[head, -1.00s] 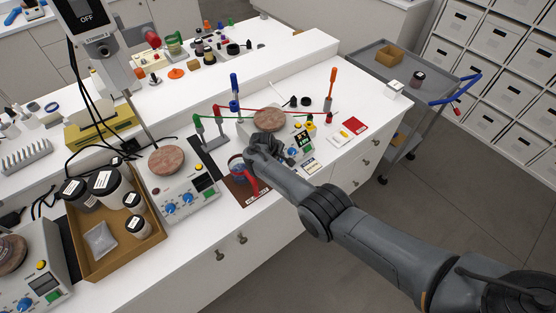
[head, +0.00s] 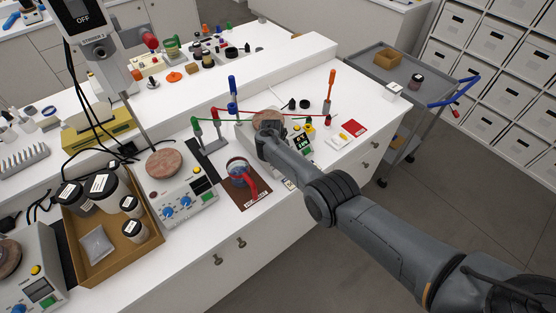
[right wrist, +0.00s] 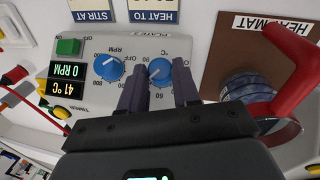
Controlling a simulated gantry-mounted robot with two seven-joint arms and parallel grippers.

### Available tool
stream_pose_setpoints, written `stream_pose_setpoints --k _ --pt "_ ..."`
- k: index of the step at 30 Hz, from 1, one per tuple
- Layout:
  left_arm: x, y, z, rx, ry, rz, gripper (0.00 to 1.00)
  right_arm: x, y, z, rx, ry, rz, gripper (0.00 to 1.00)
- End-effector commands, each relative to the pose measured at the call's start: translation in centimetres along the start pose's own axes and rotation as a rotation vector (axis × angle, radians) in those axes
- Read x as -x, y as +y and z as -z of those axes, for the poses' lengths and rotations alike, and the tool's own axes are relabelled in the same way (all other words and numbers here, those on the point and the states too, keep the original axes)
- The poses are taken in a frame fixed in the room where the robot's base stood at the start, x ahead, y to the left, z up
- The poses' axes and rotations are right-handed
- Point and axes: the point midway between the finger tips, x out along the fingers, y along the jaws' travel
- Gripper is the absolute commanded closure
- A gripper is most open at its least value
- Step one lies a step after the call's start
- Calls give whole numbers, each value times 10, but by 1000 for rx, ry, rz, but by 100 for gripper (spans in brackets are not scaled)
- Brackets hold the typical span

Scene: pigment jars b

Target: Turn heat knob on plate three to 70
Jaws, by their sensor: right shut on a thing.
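Plate three (right wrist: 95,88) is a grey hotplate with a "PLATE 3" label, upside down in the right wrist view; its round brown top shows in the head view (head: 268,118). Its blue heat knob (right wrist: 160,70), marked in °C, sits between the dark fingers of my right gripper (right wrist: 158,88), which are shut on it. The blue RPM knob (right wrist: 109,67) is beside it, clear of the fingers. The display (right wrist: 63,80) reads 0 RPM and 41 °C. In the head view my arm hides the knobs. My left gripper is not in view.
A jug with a red handle (right wrist: 280,95) stands on the brown heat mat (head: 254,203) beside the plate. "HEAT TO" (right wrist: 153,10) and "STIR AT" (right wrist: 91,10) cards lie at its front. Another hotplate (head: 164,163) and a tray of jars (head: 93,270) are to the left.

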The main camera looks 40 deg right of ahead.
Motion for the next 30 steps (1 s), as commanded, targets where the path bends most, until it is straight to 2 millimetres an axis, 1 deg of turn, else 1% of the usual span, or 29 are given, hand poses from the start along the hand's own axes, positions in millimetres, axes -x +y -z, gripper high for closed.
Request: stream_pose_setpoints --k 1,5,6,10,18,22,26,30 --pt "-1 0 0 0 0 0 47 -4 0 -2 1 -4 -1 99" --pt "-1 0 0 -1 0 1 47 -4 0 -2 1 -4 -2 99" --pt "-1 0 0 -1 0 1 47 -4 0 -2 1 -4 -2 64" --pt "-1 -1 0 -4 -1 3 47 -3 0 -2 1 -3 -2 44" --pt "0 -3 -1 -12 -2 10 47 -1 0 -1 1 -1 -2 43" --pt "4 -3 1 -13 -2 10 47 6 0 0 2 0 -2 43" --pt "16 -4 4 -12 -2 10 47 22 1 0 2 1 -3 43" --pt "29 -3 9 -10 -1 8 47 45 1 0 1 1 -4 43"
